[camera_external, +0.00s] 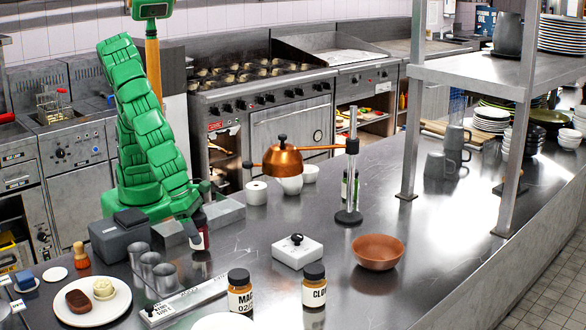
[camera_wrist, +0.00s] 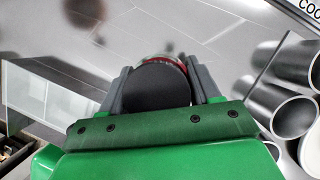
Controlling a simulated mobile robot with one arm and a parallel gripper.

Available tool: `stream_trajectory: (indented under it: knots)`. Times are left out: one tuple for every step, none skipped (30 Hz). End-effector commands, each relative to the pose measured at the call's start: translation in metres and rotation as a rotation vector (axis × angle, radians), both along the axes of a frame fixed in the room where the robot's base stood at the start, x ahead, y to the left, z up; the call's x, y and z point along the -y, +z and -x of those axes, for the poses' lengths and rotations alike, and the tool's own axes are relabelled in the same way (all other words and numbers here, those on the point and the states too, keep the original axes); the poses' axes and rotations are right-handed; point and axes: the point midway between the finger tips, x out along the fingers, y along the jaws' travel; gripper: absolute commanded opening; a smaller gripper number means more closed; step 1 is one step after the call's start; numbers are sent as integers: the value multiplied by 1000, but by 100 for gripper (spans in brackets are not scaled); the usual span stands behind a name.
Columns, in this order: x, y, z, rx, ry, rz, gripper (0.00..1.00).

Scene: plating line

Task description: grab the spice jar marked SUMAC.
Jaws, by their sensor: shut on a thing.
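My gripper (camera_external: 197,214) is low over the steel counter, behind the metal cups. It is shut on a jar (camera_external: 201,238) with a black lid, dark red contents and a pale label. In the wrist view the grey fingers stand on both sides of the black lid (camera_wrist: 157,88), with a red edge showing beyond it. The label's words are not readable, so I cannot tell whether it says SUMAC. I also cannot tell whether the jar's base touches the counter. Two other black-lidded jars stand at the front, one reading "MA…" (camera_external: 240,295) and one "CLO…" (camera_external: 314,292).
Metal cups (camera_external: 164,277) stand in front of my gripper; they also show in the wrist view (camera_wrist: 294,115). Grey blocks (camera_external: 117,240) are to its left. A white box (camera_external: 297,252), copper lamp (camera_external: 283,160) and terracotta bowl (camera_external: 378,250) are to the right.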

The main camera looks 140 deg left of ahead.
Motion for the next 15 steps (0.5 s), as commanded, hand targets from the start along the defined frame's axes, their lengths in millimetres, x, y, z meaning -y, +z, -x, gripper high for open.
stream_trajectory:
  knots:
    - [1, 7, -1, 4, -1, 2, 22]
    - [1, 11, -1, 5, -1, 2, 22]
    - [1, 18, -1, 6, 0, 4, 22]
    - [0, 24, -1, 6, 0, 2, 22]
    - [0, 26, 3, 5, -1, 2, 22]
    - [-1, 30, 7, 4, 0, 1, 22]
    - [-1, 33, 10, 5, 0, 2, 22]
    - [-1, 37, 12, 6, 0, 1, 22]
    - [-2, 41, 16, 6, -1, 1, 22]
    - [-2, 45, 19, 6, -2, 0, 22]
    - [-2, 48, 21, 6, -1, 2, 22]
    - [-3, 53, 25, 7, -1, 3, 22]
    - [-3, 57, 28, 8, -2, 3, 22]
    - [-3, 60, 31, 8, -2, 3, 22]
    - [-4, 65, 35, 7, 0, 3, 22]
